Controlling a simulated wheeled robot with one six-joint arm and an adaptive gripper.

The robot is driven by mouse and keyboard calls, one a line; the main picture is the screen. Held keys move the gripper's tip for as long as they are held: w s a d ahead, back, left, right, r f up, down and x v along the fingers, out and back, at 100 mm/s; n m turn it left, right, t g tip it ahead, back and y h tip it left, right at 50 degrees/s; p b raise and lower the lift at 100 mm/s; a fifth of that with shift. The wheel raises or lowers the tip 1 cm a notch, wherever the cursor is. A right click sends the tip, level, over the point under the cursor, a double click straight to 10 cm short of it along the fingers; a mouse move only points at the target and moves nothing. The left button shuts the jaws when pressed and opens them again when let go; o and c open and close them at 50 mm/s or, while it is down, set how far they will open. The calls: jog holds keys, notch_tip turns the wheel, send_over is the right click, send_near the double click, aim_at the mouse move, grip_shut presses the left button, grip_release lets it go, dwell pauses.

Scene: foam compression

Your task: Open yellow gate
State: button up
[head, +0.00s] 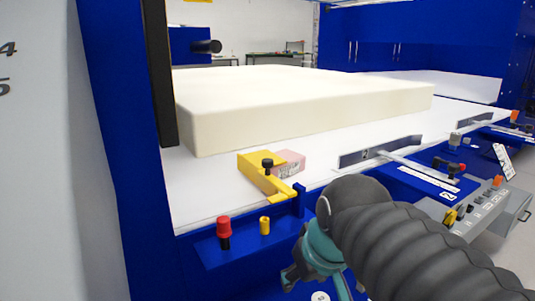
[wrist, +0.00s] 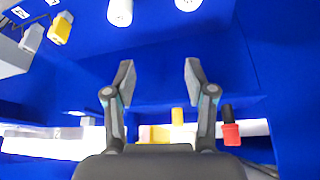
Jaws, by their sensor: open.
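The yellow gate (head: 258,178) is a flat yellow bracket with a black knob (head: 267,163) on top. It lies at the front edge of the white table, against a small pink block (head: 291,162). In the wrist view a yellow part (wrist: 160,134), likely the gate, shows low between my fingers, partly hidden by the gripper body. My gripper (wrist: 158,82) is open and empty, its two fingers wide apart. In the head view my gripper (head: 318,278) is below and in front of the gate, apart from it and partly hidden by my arm.
A large cream foam block (head: 300,105) lies on the white table (head: 205,200). A red knob (head: 224,226) and a yellow peg (head: 265,226) stand on the blue ledge (head: 215,252) near the gate. A metal lever (head: 385,152) and a control panel (head: 470,212) are to the right.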

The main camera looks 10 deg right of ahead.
jog(key=w+r+n+g+y, duration=0.15)
jog(key=w+r+n, duration=0.25)
jog(key=w+r, duration=1.05)
jog(key=n+g+y, duration=0.2)
jog(key=n, duration=0.6)
send_near(269, 160)
jog(key=b+x, duration=0.1)
jog(key=x, duration=0.8)
grip_shut()
